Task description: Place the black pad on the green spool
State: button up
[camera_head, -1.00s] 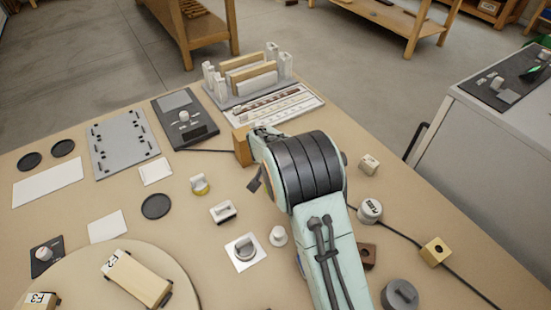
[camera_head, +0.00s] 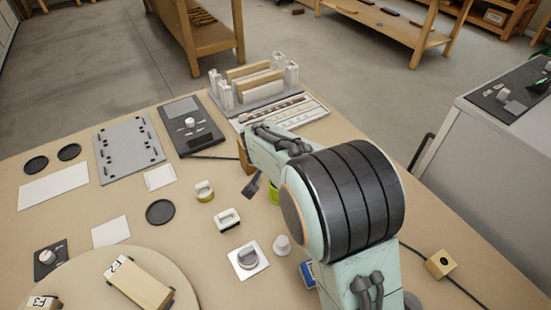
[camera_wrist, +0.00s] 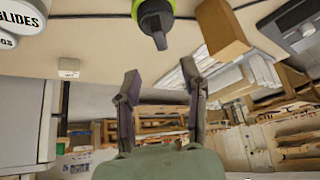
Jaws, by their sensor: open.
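A bright green spool (camera_head: 274,194) stands on the bench, partly hidden behind my arm in the head view. It also shows at the top edge of the wrist view (camera_wrist: 168,6). There, a dark round piece with a raised bar (camera_wrist: 156,19) lies over the spool's end; it looks like the black pad, but the frame's edge cuts it off and I cannot tell its seating.
Flat black discs (camera_head: 160,212) lie on the left of the bench. A tan block (camera_wrist: 221,32) stands close beside the spool. A cable crosses the right side.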

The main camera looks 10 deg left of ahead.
jog(key=v, duration=0.3)
jog(key=shift+s+r, duration=0.1)
jog(key=shift+d, duration=0.1)
jog(key=s+d+r+g, duration=0.2)
jog(key=s+d+r, duration=0.2)
jog(key=s+d, duration=0.45)
jog(key=s+d+g, duration=0.1)
jog(key=s+d, duration=0.2)
jog(key=s, duration=0.4)
jog(key=s+d+g, duration=0.2)
jog(key=s+d, duration=0.2)
jog(key=s, duration=0.3)
jog(key=s+d+n+g, duration=0.1)
jog(key=s+d, duration=0.3)
jog(key=s, duration=0.3)
jog(key=shift+y, duration=0.3)
